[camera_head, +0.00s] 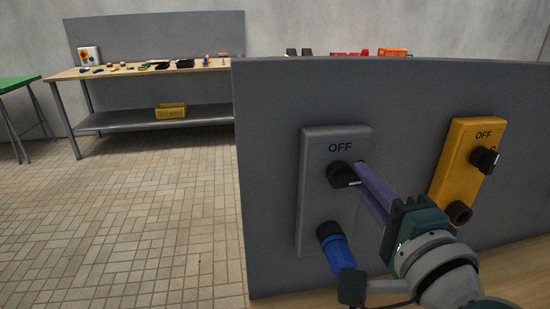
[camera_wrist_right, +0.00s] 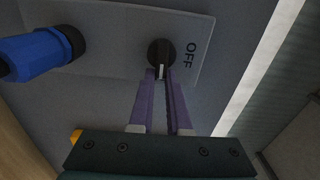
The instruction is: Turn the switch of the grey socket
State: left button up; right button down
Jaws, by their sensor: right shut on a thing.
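The grey socket (camera_head: 318,205) is mounted on the grey panel, with "OFF" printed at its top. Its black rotary switch (camera_head: 341,174) has a white mark. A blue plug (camera_head: 337,248) sits in its lower part. My right gripper (camera_head: 360,172) reaches in from the lower right, its purple fingers at the switch. In the right wrist view the fingertips (camera_wrist_right: 161,75) are closed around the handle of the black switch (camera_wrist_right: 158,50); the grey plate (camera_wrist_right: 115,30) and blue plug (camera_wrist_right: 38,52) show beside it. My left gripper is not in view.
A yellow socket (camera_head: 462,165) with its own black switch (camera_head: 484,159) is on the same panel (camera_head: 270,140), right of my right gripper. A workbench (camera_head: 140,72) with small items stands at the back left. The tiled floor (camera_head: 120,230) on the left is clear.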

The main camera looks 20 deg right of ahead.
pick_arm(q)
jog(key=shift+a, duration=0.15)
pick_arm(e)
jog(key=shift+w+a, duration=0.1)
jog(key=shift+a, duration=0.3)
jog(key=c, duration=1)
grip_release()
jog(key=shift+o, duration=0.7)
jog(key=shift+a+f, duration=0.1)
jog(key=shift+a, duration=0.05)
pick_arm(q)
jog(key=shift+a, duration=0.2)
pick_arm(e)
jog(key=shift+s, duration=0.35)
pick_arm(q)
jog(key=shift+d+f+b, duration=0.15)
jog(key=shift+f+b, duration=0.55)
pick_arm(e)
jog(key=v, duration=0.9)
jog(key=shift+s, duration=0.2)
